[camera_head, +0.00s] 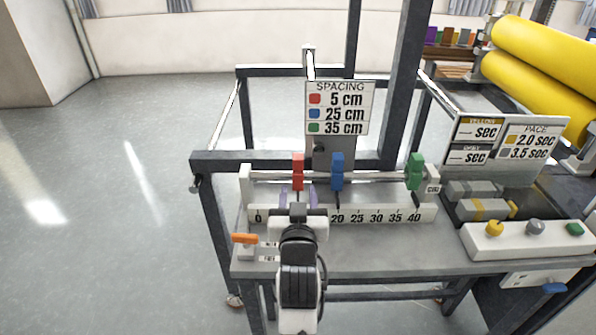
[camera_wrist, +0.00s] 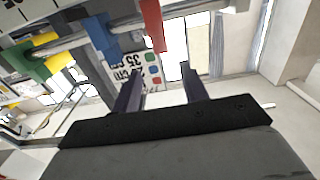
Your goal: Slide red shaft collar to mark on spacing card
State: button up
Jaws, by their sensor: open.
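The red shaft collar (camera_head: 298,172) sits on the horizontal rod above the white ruler (camera_head: 385,215), left of the blue collar (camera_head: 337,172). My gripper (camera_head: 298,194) is open just below and in front of the red collar, with its arm hiding the ruler's numbers between 0 and 20. In the wrist view my gripper (camera_wrist: 160,82) has its two dark fingers apart and nothing between them. The red collar (camera_wrist: 152,25) hangs beyond the fingertips there. The spacing card (camera_head: 340,108) lists red 5 cm, blue 25 cm and green 35 cm.
The green collar (camera_head: 415,171) is at the rod's right, near 40. An orange-handled lever (camera_head: 245,239) stands at the bench's front left. A control box with knobs (camera_head: 525,240), a pace card (camera_head: 528,137) and yellow rollers (camera_head: 540,75) are to the right.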

aim_at(298, 164)
jog(key=w+p, duration=0.3)
jog(key=w, duration=0.8)
jog(key=shift+w+p, duration=0.25)
jog(key=shift+p, duration=0.1)
grip_shut()
